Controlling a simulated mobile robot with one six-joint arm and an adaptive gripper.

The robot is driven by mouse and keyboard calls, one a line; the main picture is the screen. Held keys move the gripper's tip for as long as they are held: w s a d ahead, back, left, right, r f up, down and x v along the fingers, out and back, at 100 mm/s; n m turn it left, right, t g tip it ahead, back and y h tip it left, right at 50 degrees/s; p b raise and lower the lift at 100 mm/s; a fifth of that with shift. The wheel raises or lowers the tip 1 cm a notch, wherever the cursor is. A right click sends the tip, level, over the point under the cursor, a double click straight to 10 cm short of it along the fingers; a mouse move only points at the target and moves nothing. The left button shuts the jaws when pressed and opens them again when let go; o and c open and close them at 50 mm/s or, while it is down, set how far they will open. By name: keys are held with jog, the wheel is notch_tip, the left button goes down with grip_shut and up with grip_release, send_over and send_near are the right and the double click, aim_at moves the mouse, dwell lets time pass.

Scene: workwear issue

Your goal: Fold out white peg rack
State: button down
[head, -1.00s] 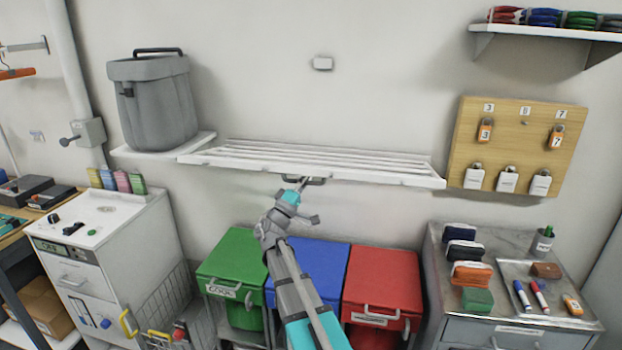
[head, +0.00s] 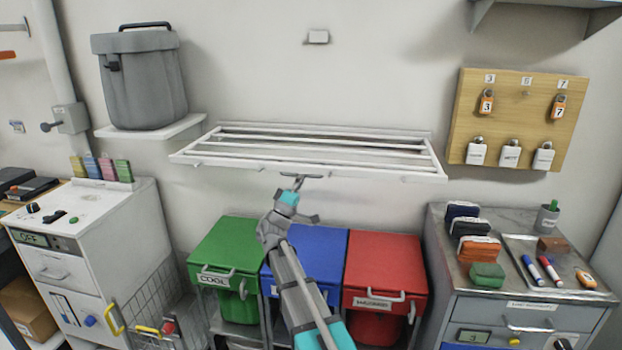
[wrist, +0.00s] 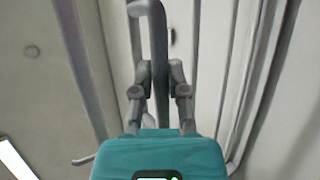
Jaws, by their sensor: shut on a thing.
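The white peg rack (head: 430,160) is on the back wall, a slatted frame standing out from it, its long slats spread and gaps showing between them. A dark grey handle (head: 313,176) hangs at the middle of its front edge. My gripper (head: 297,182) is at this handle, reaching up from below and in front. In the wrist view, the fingers of my gripper (wrist: 157,78) are closed around the grey handle bar (wrist: 160,35). The fingertips are small in the head view, and the rack's wall mount cannot be made out.
Green (head: 226,247), blue (head: 318,255) and red (head: 388,265) bins stand below the rack. A grey lidded container (head: 145,85) sits on a shelf to the left. A wooden lock board (head: 515,115) hangs to the right, above a grey cabinet (head: 525,295).

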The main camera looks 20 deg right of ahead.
jog(key=shift+s+d+f, duration=0.15)
jog(key=shift+s, duration=0.05)
jog(key=c, duration=0.7)
grip_release()
jog(key=shift+w+d, duration=0.1)
jog(key=shift+o, duration=0.3)
jog(key=shift+w, duration=0.1)
jog(key=shift+m+g, duration=0.4)
